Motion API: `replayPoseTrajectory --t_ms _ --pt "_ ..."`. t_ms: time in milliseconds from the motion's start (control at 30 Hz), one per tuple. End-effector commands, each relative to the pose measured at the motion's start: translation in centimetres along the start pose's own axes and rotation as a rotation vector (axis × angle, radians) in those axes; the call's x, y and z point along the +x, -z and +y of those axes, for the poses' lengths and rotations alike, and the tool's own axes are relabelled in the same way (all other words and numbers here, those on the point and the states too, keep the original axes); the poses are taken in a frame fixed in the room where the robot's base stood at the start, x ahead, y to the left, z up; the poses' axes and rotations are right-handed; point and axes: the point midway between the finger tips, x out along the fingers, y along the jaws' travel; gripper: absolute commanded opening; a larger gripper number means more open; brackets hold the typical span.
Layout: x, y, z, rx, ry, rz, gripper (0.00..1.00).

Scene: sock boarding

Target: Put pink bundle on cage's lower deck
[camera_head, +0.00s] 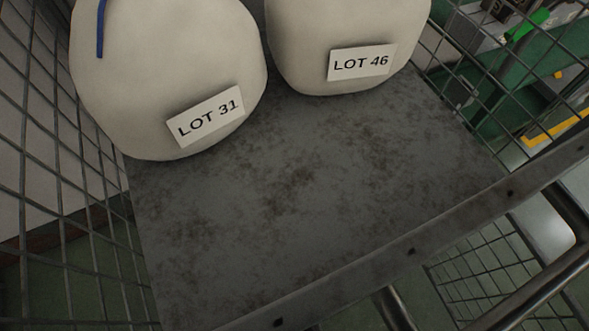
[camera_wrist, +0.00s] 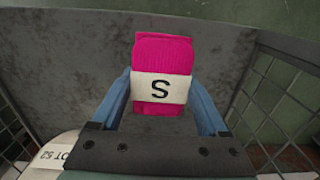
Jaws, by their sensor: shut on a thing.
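The pink bundle (camera_wrist: 163,52) is a folded ribbed knit with a white band (camera_wrist: 158,89) marked "S". My gripper (camera_wrist: 161,86) has its blue fingers on either side of the bundle and is shut on it. The bundle is in front of a grey scuffed panel (camera_wrist: 75,45) in the wrist view; I cannot tell whether it touches it. The head view shows a wire cage (camera_head: 65,190) with a stained grey deck (camera_head: 290,200). I cannot tell from this view which deck it is. The bundle and gripper are not in the head view.
Two pale sacks, LOT 31 (camera_head: 165,65) and LOT 46 (camera_head: 345,30), stand at the back of that deck. Its front part is bare, behind a metal edge rail (camera_head: 400,255). Cage mesh (camera_wrist: 275,95) is at the right in the wrist view. A lot label (camera_wrist: 52,156) shows lower left.

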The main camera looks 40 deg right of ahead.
Motion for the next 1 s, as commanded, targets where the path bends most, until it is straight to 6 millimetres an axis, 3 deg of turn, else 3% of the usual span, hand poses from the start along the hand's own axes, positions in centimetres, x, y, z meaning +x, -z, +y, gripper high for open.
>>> replayPoseTrajectory --t_ms 100,267,400,667,900,1000 --pt "0.5 3.2 0.1 0.000 -0.002 0.006 0.16" --pt "0.4 6.5 0.1 0.000 -0.001 0.005 0.16" --pt "2.5 6.0 0.0 0.001 0.000 -0.003 0.16" --pt "3.7 6.0 0.0 0.001 0.000 -0.001 0.16" --pt "7.1 6.0 0.0 0.000 0.000 -0.001 0.16" --pt "7.3 6.4 0.1 0.001 -0.001 0.002 0.16"
